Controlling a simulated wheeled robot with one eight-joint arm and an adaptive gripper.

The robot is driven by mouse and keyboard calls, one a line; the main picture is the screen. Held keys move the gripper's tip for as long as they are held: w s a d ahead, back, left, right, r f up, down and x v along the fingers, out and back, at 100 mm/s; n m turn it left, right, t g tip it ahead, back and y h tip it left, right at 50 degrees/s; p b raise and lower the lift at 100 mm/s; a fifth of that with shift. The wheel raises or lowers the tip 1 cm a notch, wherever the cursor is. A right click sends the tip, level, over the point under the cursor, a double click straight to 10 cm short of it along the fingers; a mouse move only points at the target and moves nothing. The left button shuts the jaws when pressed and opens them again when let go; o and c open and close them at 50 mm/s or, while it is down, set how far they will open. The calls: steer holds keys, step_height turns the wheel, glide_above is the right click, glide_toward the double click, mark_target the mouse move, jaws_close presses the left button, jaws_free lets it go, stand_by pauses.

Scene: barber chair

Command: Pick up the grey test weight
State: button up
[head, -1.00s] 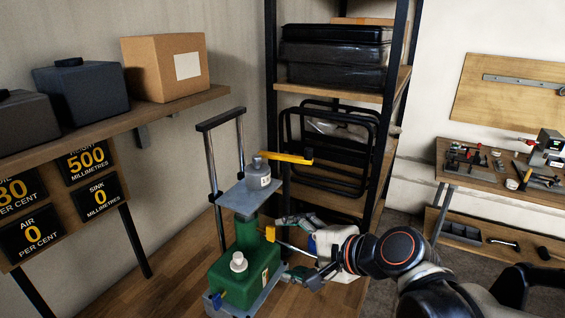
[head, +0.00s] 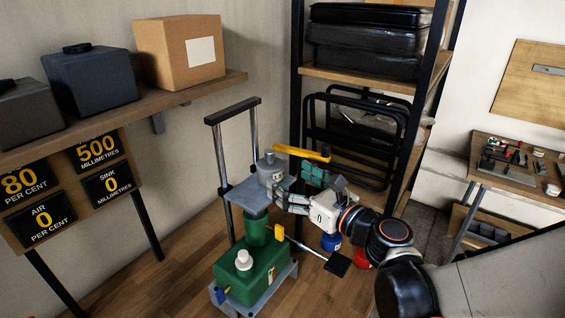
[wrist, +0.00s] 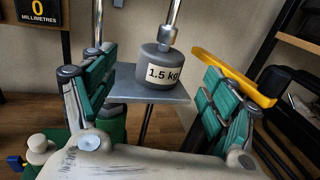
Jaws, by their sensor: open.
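The grey test weight (head: 268,172) stands upright on the grey metal plate (head: 240,195) of the green stand. In the wrist view the weight (wrist: 158,64) shows a "1.5 kg" label and a knob on top, and it sits on the plate (wrist: 125,85). My gripper (head: 298,188) is open and empty at plate height, just right of the weight. In the wrist view my gripper (wrist: 160,84) has its green-padded fingers spread to either side of the weight, which is ahead of them and apart from them.
A yellow bar (head: 302,152) reaches right from beside the weight; in the wrist view it (wrist: 235,78) passes close by my right finger. An upright chrome frame (head: 226,150) rises behind the plate. The green base (head: 250,275) is below. A black shelf rack (head: 297,90) stands behind.

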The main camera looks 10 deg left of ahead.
mark_target(270, 163)
steer(key=b+x, duration=0.1)
steer(key=x, duration=0.7)
steer(key=shift+w+a+r, duration=0.1)
steer(key=shift+w+r, duration=0.1)
steer(key=shift+w, duration=0.1)
jaws_close()
